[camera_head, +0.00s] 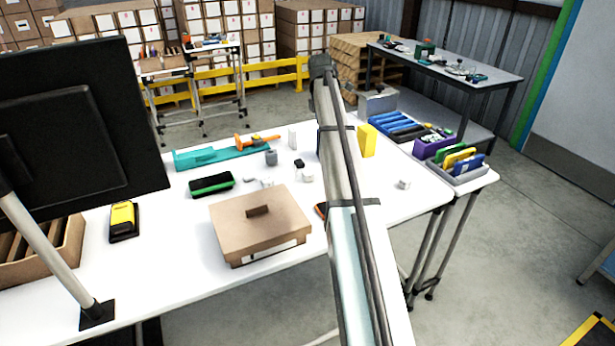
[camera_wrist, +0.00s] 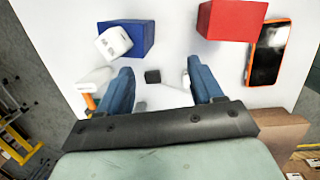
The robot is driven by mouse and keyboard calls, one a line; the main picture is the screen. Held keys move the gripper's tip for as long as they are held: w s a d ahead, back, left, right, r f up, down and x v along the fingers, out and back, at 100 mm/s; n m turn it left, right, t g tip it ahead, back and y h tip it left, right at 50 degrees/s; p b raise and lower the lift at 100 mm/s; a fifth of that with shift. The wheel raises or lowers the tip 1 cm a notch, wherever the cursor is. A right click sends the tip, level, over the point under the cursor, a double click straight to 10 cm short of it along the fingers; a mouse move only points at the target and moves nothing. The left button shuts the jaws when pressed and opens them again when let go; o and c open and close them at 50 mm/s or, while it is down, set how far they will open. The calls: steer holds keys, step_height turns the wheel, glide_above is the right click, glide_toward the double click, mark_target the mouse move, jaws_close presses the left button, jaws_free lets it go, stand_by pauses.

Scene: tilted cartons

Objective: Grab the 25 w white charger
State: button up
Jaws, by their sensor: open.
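My gripper (camera_wrist: 158,70) shows in the wrist view with its two blue fingers spread apart and nothing held between them. A white block with small dark marks (camera_wrist: 114,42), which looks like the charger, lies against or on a blue box (camera_wrist: 132,37), up and left of the left finger. I cannot read a wattage on it. In the head view my arm hides the gripper and this block. Another small white piece (camera_head: 403,184) lies alone on the table right of the arm; its kind is unclear.
A small black block (camera_wrist: 152,76) lies between the fingers in the picture. A red box (camera_wrist: 231,20) and an orange-edged phone (camera_wrist: 268,52) are at the right. An upright white box (camera_head: 293,135), a yellow box (camera_head: 368,141) and a lidded brown box (camera_head: 262,225) stand on the table.

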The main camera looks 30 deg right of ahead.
steer(key=a+f+m+y, duration=0.1)
steer(key=a+m, duration=0.1)
steer(key=m, duration=0.3)
steer(key=m+g+y, duration=0.1)
steer(key=m+y, duration=0.2)
steer(key=m, duration=2.9)
glide_above(308, 171)
steer(key=f, duration=0.8)
steer(key=shift+w+d+f, duration=0.1)
steer(key=shift+w+f, duration=0.1)
steer(key=shift+f, duration=0.2)
steer(key=shift+s+a+f, duration=0.1)
steer(key=shift+f, duration=1.25)
steer(key=shift+s+a+f, duration=0.1)
steer(key=shift+f, duration=1.2)
